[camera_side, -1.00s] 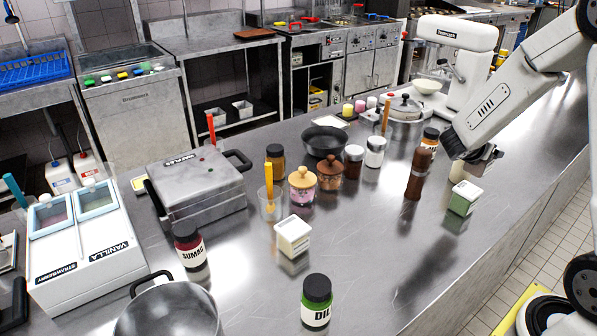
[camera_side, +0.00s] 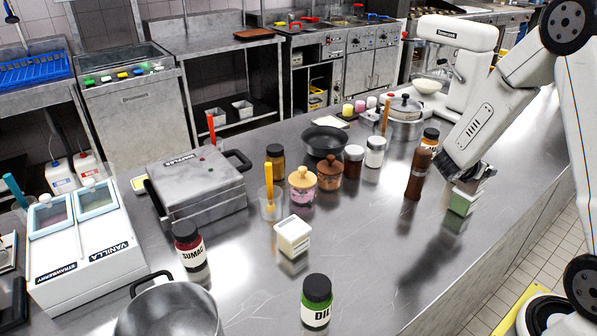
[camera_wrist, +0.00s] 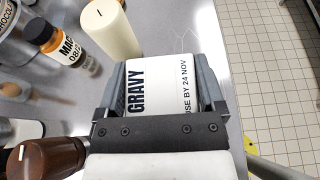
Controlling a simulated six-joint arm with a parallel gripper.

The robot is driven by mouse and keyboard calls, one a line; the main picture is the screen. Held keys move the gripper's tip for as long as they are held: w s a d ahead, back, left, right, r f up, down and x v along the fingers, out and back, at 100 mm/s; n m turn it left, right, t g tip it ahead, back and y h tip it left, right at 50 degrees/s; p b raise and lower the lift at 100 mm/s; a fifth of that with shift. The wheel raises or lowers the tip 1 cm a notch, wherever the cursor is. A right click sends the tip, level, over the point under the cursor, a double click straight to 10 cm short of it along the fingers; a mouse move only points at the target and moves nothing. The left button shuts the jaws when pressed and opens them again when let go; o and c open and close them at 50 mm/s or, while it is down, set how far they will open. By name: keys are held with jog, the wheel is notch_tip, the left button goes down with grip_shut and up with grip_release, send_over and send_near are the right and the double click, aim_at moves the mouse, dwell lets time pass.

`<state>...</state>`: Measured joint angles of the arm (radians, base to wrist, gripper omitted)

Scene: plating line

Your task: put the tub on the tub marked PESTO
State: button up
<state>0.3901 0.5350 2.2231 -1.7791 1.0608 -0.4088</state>
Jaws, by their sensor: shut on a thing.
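A squarish tub with green sides and a white lid (camera_side: 463,203) is at the right of the counter in the side view. In the wrist view its lid reads GRAVY and USE BY 24 NOV (camera_wrist: 160,85). My gripper (camera_side: 466,186) is shut on this tub, with a finger on each side of it; the fingers also show in the wrist view (camera_wrist: 165,88). The tub appears at counter level. A second tub, cream with a white lid (camera_side: 293,236), stands apart near the counter's middle. Its writing is too small to read.
A tall brown mill or bottle (camera_side: 414,178) stands close left of my gripper. Spice jars, including DIL (camera_side: 316,303), surround the cream tub. The counter right of it is clear.

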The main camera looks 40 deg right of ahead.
jog(key=shift+f, duration=0.1)
jog(key=o, duration=1.1)
jog(key=shift+v, duration=6.05)
